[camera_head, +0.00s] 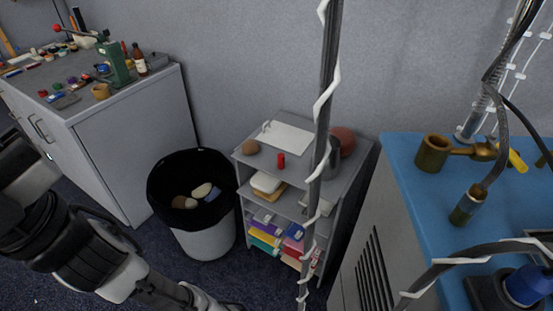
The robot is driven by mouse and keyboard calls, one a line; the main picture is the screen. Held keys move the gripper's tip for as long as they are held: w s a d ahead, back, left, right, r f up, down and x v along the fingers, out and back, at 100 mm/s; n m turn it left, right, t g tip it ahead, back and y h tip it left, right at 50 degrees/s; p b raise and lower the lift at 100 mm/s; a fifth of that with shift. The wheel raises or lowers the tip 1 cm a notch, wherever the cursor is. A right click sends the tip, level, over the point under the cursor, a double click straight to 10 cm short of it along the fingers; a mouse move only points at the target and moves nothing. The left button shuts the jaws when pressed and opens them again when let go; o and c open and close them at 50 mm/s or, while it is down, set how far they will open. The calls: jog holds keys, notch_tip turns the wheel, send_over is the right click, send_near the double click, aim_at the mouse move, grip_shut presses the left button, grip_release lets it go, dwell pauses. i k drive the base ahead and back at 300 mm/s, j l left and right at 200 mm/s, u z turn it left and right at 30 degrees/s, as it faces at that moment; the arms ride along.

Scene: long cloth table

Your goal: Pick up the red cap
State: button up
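A small red upright cylinder, which looks like the red cap (281,160), stands on top of the grey shelf unit (263,178) in the middle of the view. It is near the front of the top, just below a white sheet and right of a brown round object. My dark arm reaches in from the left edge. Its far end, apparently my gripper (203,300), is low at the bottom edge, partly cut off, well below and apart from the cap. Its fingers cannot be made out.
A bin with a black liner (165,200) stands left of the shelf. A reddish-brown round object (343,142) sits at the shelf's back right. A blue-topped bench (420,200) with a brown pot and cables is at right. A cluttered grey cabinet (140,145) is at left.

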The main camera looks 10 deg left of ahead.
aim_at(281, 157)
jog(key=j+z, duration=0.1)
jog(key=z, duration=0.65)
jog(key=i+j+z, duration=0.1)
jog(key=j+z, duration=0.9)
jog(key=j, duration=0.3)
jog(key=k+j+z, duration=0.2)
jog(key=j, duration=0.3)
jog(key=k+j, duration=0.1)
jog(key=j, duration=0.4)
jog(key=k+j, duration=0.1)
jog(key=j, duration=0.35)
jog(key=k+j, duration=0.1)
jog(key=j, duration=0.4)
